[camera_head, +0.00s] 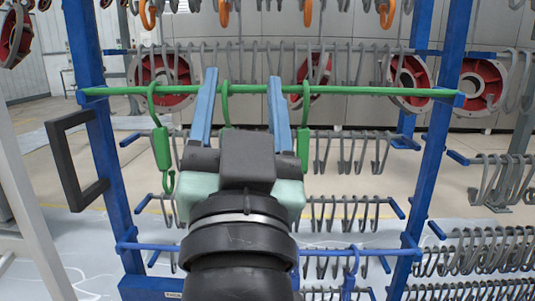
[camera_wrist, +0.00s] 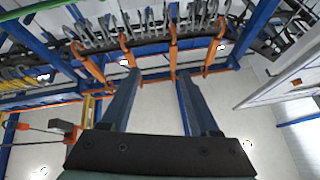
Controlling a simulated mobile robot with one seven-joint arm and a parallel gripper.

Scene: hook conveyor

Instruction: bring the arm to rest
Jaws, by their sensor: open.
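My gripper (camera_head: 241,100) is raised in front of a blue rack, its two blue fingers spread apart with nothing between them that I can see held. In the wrist view my gripper (camera_wrist: 152,88) also shows open, fingers pointing up toward hooks. A green bar (camera_head: 380,91) spans the rack at fingertip height. Green hooks (camera_head: 161,145) hang from it left of, between and right of the fingers. I cannot tell whether the fingers touch the bar. In the wrist view orange hooks (camera_wrist: 172,50) hang beyond and around the fingertips.
Blue rack posts (camera_head: 432,150) stand on both sides, with a black handle frame (camera_head: 75,160) at left. A lower blue bar (camera_head: 340,251) crosses below. Rows of grey hooks (camera_head: 350,152) and red round parts (camera_head: 478,87) hang behind. Pale floor (camera_head: 60,190) shows at left.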

